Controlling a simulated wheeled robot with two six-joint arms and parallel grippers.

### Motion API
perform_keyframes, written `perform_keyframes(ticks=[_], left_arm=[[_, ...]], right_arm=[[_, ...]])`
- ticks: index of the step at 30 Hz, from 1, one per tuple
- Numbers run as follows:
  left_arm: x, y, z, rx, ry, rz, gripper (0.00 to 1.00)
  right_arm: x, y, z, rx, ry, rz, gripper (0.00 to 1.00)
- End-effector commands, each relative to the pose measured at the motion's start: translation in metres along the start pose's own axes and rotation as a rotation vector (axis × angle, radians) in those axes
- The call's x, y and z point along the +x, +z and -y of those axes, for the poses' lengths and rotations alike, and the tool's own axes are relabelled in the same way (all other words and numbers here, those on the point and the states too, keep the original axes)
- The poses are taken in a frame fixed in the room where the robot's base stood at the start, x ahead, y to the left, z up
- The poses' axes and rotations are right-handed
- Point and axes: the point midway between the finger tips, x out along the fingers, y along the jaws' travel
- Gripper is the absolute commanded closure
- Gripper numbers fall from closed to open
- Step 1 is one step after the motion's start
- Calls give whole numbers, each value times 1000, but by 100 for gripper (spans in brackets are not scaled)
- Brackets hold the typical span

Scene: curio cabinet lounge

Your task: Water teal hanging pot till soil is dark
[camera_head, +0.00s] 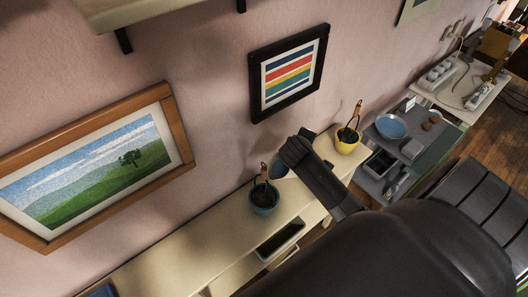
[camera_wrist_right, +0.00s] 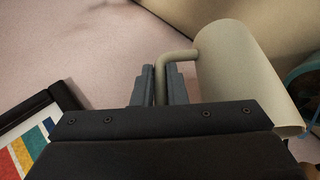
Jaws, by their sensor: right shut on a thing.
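The teal pot (camera_head: 264,208) sits on the cream shelf below the pictures, with brown soil (camera_head: 263,194) inside and a tan hanger above it. The soil looks dark brown, but it is small and its wetness cannot be told. A teal rim (camera_wrist_right: 304,72) shows at the right edge of the wrist view. My right gripper (camera_wrist_right: 161,88) is shut on the handle of a cream cylindrical can (camera_wrist_right: 235,75), which looks tilted. In the head view my right gripper (camera_head: 287,155) is just up and right of the teal pot, largely hiding the can. My left gripper is out of view.
A yellow pot (camera_head: 347,146) with a plant stands farther right on the shelf (camera_head: 190,247). A grey cart (camera_head: 377,187) with a blue bowl (camera_head: 391,126) is beyond it. Framed pictures (camera_head: 288,71) hang on the pink wall close behind. Bare shelf lies left of the teal pot.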

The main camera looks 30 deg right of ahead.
Motion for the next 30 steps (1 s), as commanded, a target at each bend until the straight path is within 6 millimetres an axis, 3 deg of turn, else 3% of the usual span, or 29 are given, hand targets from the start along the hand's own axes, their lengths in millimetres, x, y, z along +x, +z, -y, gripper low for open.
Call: perform_keyframes(ticks=[30], left_arm=[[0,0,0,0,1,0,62]], right_arm=[[-6,-2,-3,-15,39,6,100]])
